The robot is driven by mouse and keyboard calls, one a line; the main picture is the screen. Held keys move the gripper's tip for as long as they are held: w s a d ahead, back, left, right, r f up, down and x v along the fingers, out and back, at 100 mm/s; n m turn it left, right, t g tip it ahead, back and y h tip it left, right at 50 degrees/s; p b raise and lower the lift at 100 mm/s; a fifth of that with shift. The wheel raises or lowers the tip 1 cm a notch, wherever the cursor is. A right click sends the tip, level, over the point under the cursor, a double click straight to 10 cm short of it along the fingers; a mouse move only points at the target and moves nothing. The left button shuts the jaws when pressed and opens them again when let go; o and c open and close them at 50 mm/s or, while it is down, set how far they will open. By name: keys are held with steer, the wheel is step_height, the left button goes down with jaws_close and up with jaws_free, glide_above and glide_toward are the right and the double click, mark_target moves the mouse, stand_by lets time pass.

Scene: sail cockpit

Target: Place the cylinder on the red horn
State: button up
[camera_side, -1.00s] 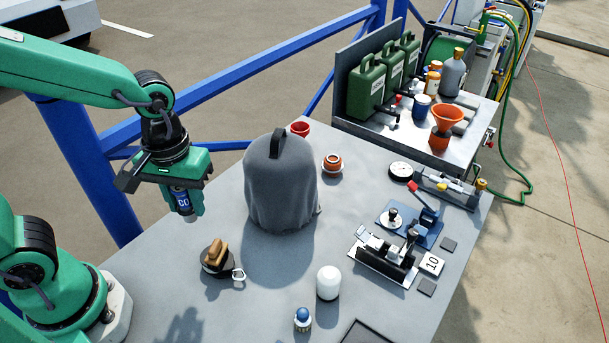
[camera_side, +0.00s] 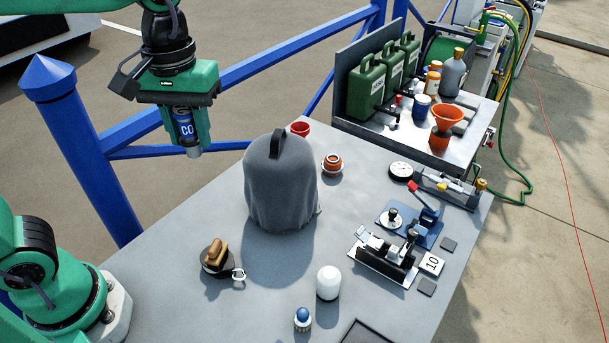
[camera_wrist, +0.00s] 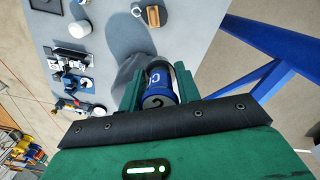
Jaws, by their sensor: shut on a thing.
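The cylinder (camera_side: 186,127) is a small dark blue bottle with white lettering and a grey lower end. My gripper (camera_side: 189,137) is shut on it and holds it upright, high at the upper left in the side view. In the wrist view the cylinder (camera_wrist: 158,84) sits between the green fingers. A red, cup-like rim (camera_side: 300,129) shows behind the grey cloth cover (camera_side: 281,185) on the table. It may be the red horn's mouth; its lower part is hidden. My gripper is left of the cover and well apart from the red rim.
An orange-red ringed piece (camera_side: 332,165) stands right of the cover. A winch with a tan handle (camera_side: 216,256), a white jar (camera_side: 328,283) and a blue-topped piece (camera_side: 302,319) are nearer. Blue rails (camera_side: 245,80) run behind the table. A side bench holds green canisters (camera_side: 366,88) and an orange funnel (camera_side: 448,120).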

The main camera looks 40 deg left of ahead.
steer(key=w+d+r+n, duration=0.2)
steer(key=w+r, duration=0.1)
steer(key=w, duration=1.2)
steer(key=w+f+n, duration=0.1)
steer(key=w+f, duration=0.1)
steer(key=w, duration=0.6)
steer(key=w+f, duration=0.3)
steer(key=w, duration=0.5)
glide_above(300, 126)
step_height(300, 126, down, 12)
steer(key=shift+r, duration=0.1)
steer(key=shift+f, duration=2)
steer(key=shift+f, duration=0.2)
steer(key=o, duration=1)
